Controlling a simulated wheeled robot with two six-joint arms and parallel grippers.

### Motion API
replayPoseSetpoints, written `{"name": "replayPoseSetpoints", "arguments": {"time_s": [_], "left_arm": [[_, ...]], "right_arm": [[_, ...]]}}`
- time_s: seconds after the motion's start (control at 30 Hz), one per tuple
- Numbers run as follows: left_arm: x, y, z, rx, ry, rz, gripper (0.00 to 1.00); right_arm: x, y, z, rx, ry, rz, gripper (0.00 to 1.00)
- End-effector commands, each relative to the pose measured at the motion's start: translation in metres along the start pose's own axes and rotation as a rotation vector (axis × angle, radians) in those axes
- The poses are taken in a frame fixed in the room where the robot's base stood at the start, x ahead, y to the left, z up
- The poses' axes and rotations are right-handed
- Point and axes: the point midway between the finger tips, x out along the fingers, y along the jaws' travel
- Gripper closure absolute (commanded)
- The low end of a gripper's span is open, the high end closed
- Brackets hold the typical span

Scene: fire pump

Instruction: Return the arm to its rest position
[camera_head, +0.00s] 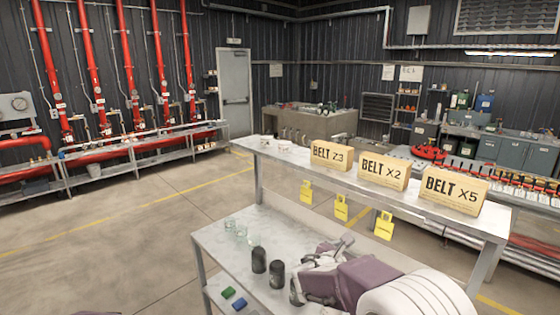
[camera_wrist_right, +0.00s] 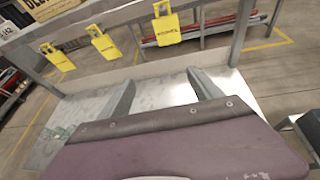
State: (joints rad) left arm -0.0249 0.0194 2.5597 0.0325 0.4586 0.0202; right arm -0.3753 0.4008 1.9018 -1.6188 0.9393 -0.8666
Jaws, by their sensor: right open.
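My right arm reaches in from the lower right in the head view. Its gripper (camera_head: 312,268) is over the right part of the low front shelf (camera_head: 205,238), to the right of two dark cylinders. In the right wrist view the two grey fingers (camera_wrist_right: 163,90) stand apart with only the pale shelf surface between them, so the gripper is open and empty.
Yellow tags (camera_head: 384,225) hang from the raised shelf (camera_head: 483,221), which holds belt boxes (camera_head: 383,171). Open floor (camera_head: 110,230) lies left.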

Motion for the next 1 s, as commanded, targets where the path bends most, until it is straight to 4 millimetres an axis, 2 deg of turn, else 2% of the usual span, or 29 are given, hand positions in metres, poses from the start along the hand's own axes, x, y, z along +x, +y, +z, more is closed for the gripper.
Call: {"name": "replayPoseSetpoints", "arguments": {"time_s": [0.03, 0.17, 0.27, 0.37, 0.4, 0.47, 0.5, 0.6, 0.67, 0.73, 0.8, 1.0], "left_arm": [[0.009, 0.000, 0.001, 0.000, 0.000, 0.000, 0.63], [0.021, 0.000, 0.002, 0.000, 0.000, 0.000, 0.63], [0.032, -0.001, 0.004, 0.000, 0.000, 0.000, 0.63], [0.046, -0.001, 0.005, 0.000, 0.000, 0.000, 0.63], [0.052, -0.001, 0.006, 0.000, 0.000, 0.000, 0.63], [0.059, -0.001, 0.006, 0.000, 0.000, 0.000, 0.63], [0.061, -0.001, 0.006, 0.000, 0.000, 0.000, 0.63], [0.059, -0.001, 0.006, 0.000, 0.000, 0.000, 0.63], [0.057, -0.001, 0.006, 0.000, 0.000, 0.000, 0.63], [0.057, -0.001, 0.006, 0.000, 0.000, 0.000, 0.63], [0.057, -0.001, 0.006, 0.000, 0.000, 0.000, 0.63], [0.057, -0.001, 0.006, 0.000, 0.000, 0.000, 0.63]], "right_arm": [[0.006, -0.020, -0.009, 0.034, 0.024, -0.039, 0.26], [0.013, -0.074, -0.036, 0.169, 0.124, -0.159, 0.26], [0.009, -0.122, -0.074, 0.347, 0.234, -0.283, 0.26], [-0.011, -0.174, -0.133, 0.646, 0.377, -0.465, 0.26], [-0.026, -0.191, -0.163, 0.815, 0.440, -0.562, 0.26], [-0.055, -0.207, -0.207, 1.101, 0.521, -0.724, 0.26], [-0.074, -0.209, -0.230, 1.286, 0.558, -0.831, 0.26], [-0.114, -0.200, -0.267, 1.677, 0.593, -1.072, 0.26], [-0.129, -0.192, -0.281, 1.854, 0.581, -1.199, 0.26], [-0.135, -0.182, -0.288, 2.028, 0.547, -1.302, 0.26], [-0.133, -0.174, -0.286, 2.137, 0.517, -1.339, 0.26], [-0.132, -0.173, -0.286, 2.161, 0.499, -1.351, 0.26]]}}
